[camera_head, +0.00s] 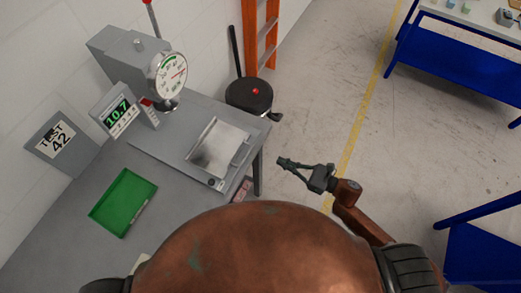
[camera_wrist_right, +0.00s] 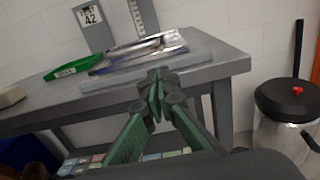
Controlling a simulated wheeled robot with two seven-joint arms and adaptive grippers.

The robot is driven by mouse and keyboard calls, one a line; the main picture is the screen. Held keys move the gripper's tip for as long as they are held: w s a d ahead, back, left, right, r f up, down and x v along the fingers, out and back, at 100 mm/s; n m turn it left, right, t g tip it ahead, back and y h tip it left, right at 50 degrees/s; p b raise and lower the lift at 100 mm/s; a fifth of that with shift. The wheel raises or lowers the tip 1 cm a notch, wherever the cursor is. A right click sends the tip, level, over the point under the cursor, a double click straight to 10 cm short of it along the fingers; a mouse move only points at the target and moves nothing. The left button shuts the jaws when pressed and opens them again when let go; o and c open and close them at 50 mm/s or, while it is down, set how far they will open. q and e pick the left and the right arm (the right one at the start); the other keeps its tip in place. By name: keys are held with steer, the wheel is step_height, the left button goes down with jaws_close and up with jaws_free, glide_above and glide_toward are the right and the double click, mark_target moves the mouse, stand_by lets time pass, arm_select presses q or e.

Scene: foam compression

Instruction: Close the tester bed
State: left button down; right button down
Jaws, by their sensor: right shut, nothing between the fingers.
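The tester (camera_head: 140,65) is a grey machine with a round dial gauge (camera_head: 172,75). Its bed (camera_head: 218,145) is a shiny metal plate with a raised rim and a bar-like handle on its right side, lying out in front of the gauge near the table's right edge. In the right wrist view the bed (camera_wrist_right: 140,50) lies on the tabletop beyond my fingers. My right gripper (camera_head: 283,163) is shut and empty, off the table's right edge and apart from the bed; its fingers show in the right wrist view (camera_wrist_right: 158,82). My left gripper is out of view.
A green tray (camera_head: 124,202), a digital display (camera_head: 118,112) and a "TEST 42" sign (camera_head: 60,142) stand on the grey table (camera_head: 75,220). A black-lidded bin (camera_head: 248,97) and an orange ladder (camera_head: 262,35) are behind the table's right end.

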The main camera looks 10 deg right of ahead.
mark_target(244, 145)
steer(key=p+x, duration=0.2)
steer(key=x, duration=1)
steer(key=shift+w+a+r+p, duration=0.1)
steer(key=shift+w+a+p, duration=0.1)
steer(key=shift+a+p, duration=0.15)
steer(key=shift+w+a, duration=0.25)
steer(key=shift+a, duration=0.15)
